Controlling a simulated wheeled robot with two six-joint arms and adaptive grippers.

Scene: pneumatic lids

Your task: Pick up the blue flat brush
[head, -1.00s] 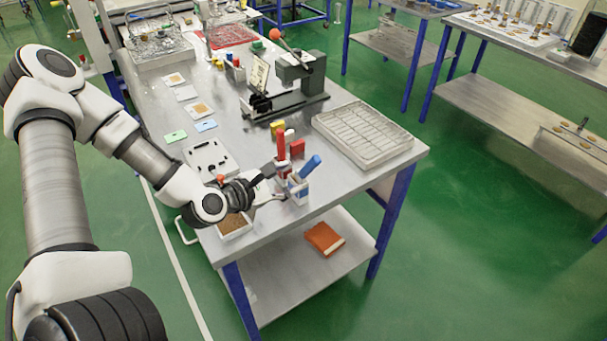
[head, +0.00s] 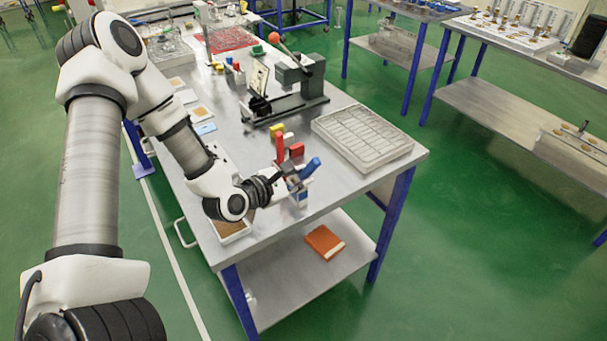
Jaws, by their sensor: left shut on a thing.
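The blue flat brush (head: 310,168) shows its blue handle, leaning up and to the right at the near end of the steel bench. It stands at a small white and blue holder (head: 300,197). My left gripper (head: 293,182) comes in from the left and is shut on the brush, low on its handle. The dark fingers hide the brush's lower part. A red-handled tool (head: 280,150) stands upright just behind the gripper. My right gripper is not in view.
A white wire-rack tray (head: 362,135) lies to the right on the bench (head: 335,190). Red (head: 297,149) and yellow (head: 276,130) blocks stand close behind the gripper. A grey press with an orange knob (head: 298,80) is farther back. An orange book (head: 324,241) lies on the lower shelf.

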